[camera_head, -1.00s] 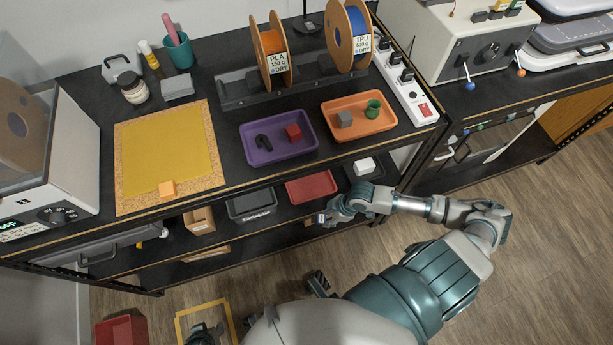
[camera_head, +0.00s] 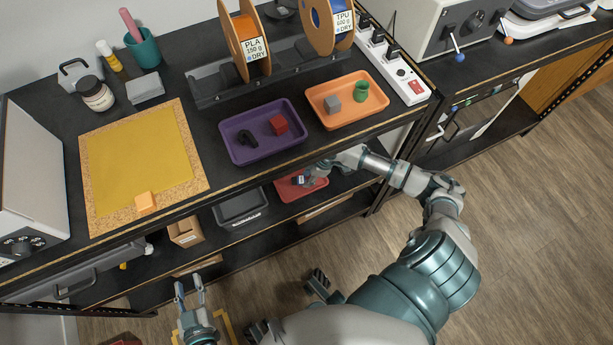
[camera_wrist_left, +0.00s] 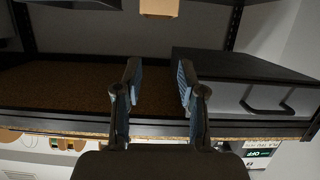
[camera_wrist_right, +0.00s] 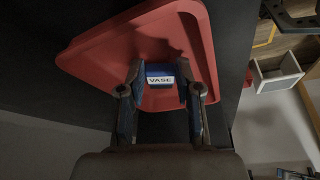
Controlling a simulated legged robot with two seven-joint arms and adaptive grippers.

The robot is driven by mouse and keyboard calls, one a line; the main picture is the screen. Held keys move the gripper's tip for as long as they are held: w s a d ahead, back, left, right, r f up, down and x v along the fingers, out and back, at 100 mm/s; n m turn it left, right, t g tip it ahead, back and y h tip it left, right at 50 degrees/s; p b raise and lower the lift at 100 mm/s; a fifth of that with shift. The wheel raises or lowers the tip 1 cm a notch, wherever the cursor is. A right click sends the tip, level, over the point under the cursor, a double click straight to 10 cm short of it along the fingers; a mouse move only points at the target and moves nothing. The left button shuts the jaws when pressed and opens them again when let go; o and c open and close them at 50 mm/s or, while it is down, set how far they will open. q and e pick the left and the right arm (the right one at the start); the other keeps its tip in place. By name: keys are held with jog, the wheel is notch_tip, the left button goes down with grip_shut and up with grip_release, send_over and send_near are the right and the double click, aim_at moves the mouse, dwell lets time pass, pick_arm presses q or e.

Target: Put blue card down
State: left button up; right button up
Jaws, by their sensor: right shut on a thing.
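The blue card (camera_wrist_right: 160,75), with a white label reading "VASE", is held between the fingers of my right gripper (camera_wrist_right: 160,92). In the right wrist view it is in front of the red tray (camera_wrist_right: 195,40); I cannot tell whether it touches the tray. In the head view my right gripper (camera_head: 312,174) reaches over the red tray (camera_head: 288,190) on the lower shelf, with the card (camera_head: 299,180) small at its tip. My left gripper (camera_head: 190,292) is open and empty in front of the shelf; its spread fingers show in the left wrist view (camera_wrist_left: 160,85).
A black tray (camera_head: 240,207) and a cardboard box (camera_head: 186,231) are left of the red tray on the lower shelf. The tabletop above carries a purple tray (camera_head: 263,132) and an orange tray (camera_head: 347,100). Its front edge overhangs near my right arm.

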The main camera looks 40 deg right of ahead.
jog(key=shift+f, duration=0.25)
pick_arm(q)
jog(key=shift+w+d+r, duration=0.1)
jog(key=shift+d+r, duration=0.15)
pick_arm(e)
jog(key=shift+d, duration=0.15)
pick_arm(q)
jog(key=shift+d, duration=0.1)
pick_arm(e)
jog(key=shift+d, duration=0.1)
jog(key=o, duration=1.1)
